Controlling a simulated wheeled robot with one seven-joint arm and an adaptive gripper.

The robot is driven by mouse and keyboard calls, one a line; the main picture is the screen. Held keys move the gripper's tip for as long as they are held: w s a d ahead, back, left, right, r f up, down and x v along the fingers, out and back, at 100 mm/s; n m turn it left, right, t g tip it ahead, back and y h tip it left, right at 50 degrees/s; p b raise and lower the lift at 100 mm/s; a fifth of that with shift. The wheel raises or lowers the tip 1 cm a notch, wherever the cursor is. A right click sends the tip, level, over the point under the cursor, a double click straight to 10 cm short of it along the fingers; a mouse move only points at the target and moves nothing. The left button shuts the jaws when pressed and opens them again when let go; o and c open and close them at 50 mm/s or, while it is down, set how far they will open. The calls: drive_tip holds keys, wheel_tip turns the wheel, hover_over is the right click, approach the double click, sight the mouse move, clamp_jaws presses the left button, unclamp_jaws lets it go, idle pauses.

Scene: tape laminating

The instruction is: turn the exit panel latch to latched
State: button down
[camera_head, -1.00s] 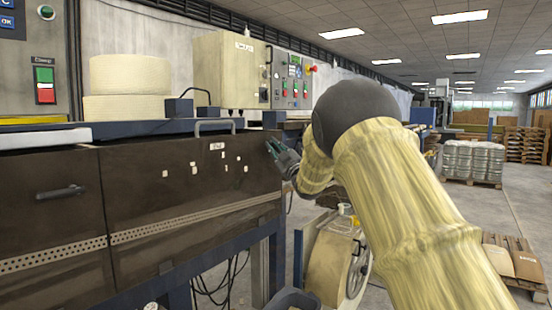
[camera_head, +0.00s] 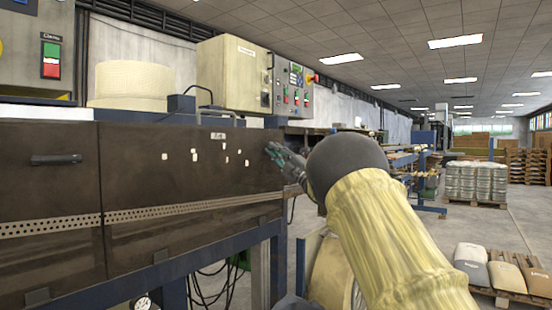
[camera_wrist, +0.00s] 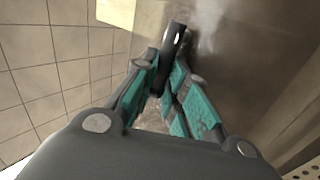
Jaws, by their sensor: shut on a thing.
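The exit panel (camera_head: 190,235) is the dark brown machine front on the left of the head view. My gripper (camera_head: 273,152) is at its upper right end. In the wrist view my gripper (camera_wrist: 170,88) has teal-padded fingers closed on a dark, rod-like latch handle (camera_wrist: 173,42). The handle's rounded end sticks out beyond the fingertips, in front of the brown panel face (camera_wrist: 235,60). In the head view the latch is hidden behind my fingers, so I cannot tell whether it is latched.
A cream control box (camera_head: 232,75) and a cream roll (camera_head: 132,86) stand above the panel. A cream drum (camera_head: 328,272) is below my arm. A pallet with sacks (camera_head: 490,268) stands at the right; the floor between is clear.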

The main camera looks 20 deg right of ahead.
drive_tip(key=shift+f+n+g+y+b, duration=0.25)
drive_tip(key=shift+n+g+y+b, duration=0.2)
drive_tip(key=shift+n+g+y, duration=0.35)
drive_tip(key=c, duration=1.7)
unclamp_jaws()
drive_tip(key=shift+w, duration=0.1)
drive_tip(key=shift+t+h, duration=0.3)
drive_tip(key=shift+t, duration=0.1)
drive_tip(key=v, duration=1.2)
drive_tip(key=shift+d, duration=0.1)
